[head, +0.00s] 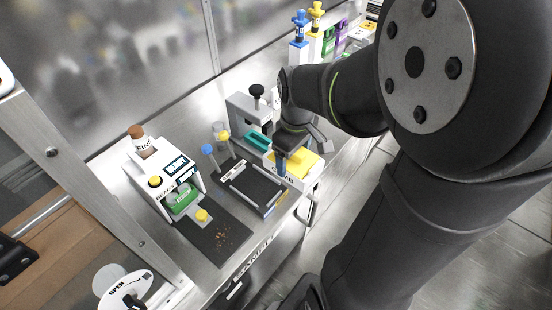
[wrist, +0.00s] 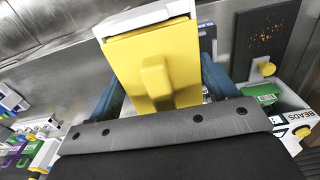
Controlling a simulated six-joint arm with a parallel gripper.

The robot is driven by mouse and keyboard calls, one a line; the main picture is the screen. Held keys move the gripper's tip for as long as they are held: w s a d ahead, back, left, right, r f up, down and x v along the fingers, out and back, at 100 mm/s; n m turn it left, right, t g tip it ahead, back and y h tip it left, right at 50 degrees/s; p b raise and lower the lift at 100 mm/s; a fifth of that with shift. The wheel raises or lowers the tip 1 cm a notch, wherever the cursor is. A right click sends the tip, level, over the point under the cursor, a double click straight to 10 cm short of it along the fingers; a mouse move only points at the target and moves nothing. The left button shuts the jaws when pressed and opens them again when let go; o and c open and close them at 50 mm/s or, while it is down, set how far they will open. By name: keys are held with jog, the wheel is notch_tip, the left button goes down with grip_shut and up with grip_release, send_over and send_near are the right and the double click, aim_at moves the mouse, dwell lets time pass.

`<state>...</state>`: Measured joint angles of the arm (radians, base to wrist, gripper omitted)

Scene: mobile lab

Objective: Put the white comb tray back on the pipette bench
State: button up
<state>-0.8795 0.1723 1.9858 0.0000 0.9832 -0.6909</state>
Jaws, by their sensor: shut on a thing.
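The white comb tray (head: 301,182) is a white box with a yellow top; part of a label shows on its front. It is at the right front edge of the steel bench (head: 190,100) in the head view. In the wrist view the tray (wrist: 148,18) lies straight ahead, its yellow top and raised grip facing me. My gripper (head: 284,165) is shut on the tray, with a blue finger on each side of it (wrist: 163,85). The fingertips are partly hidden, and I cannot tell whether the tray touches the bench.
A black tray-like unit (head: 253,188) stands just left of the tray. A grey stand (head: 240,108) is behind. Blue and yellow pipettes (head: 299,38) and coloured boxes (head: 340,36) stand at the far end.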

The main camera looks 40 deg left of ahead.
jog(key=shift+w+d+r, duration=0.35)
jog(key=shift+w+d, duration=0.05)
jog(key=shift+w, duration=0.15)
jog(key=w+f, duration=0.3)
jog(key=w, duration=1.8)
jog(key=a+f, duration=0.2)
jog(key=a, duration=0.1)
jog(key=s+a+f, duration=0.1)
jog(key=a+f, duration=0.1)
jog(key=a, duration=0.1)
jog(key=s+a+f, duration=0.1)
jog(key=a+f, duration=0.1)
jog(key=a, duration=0.2)
jog(key=shift+a+f, duration=0.1)
jog(key=shift+f, duration=2.25)
jog(key=shift+f, duration=0.1)
jog(key=o, duration=1)
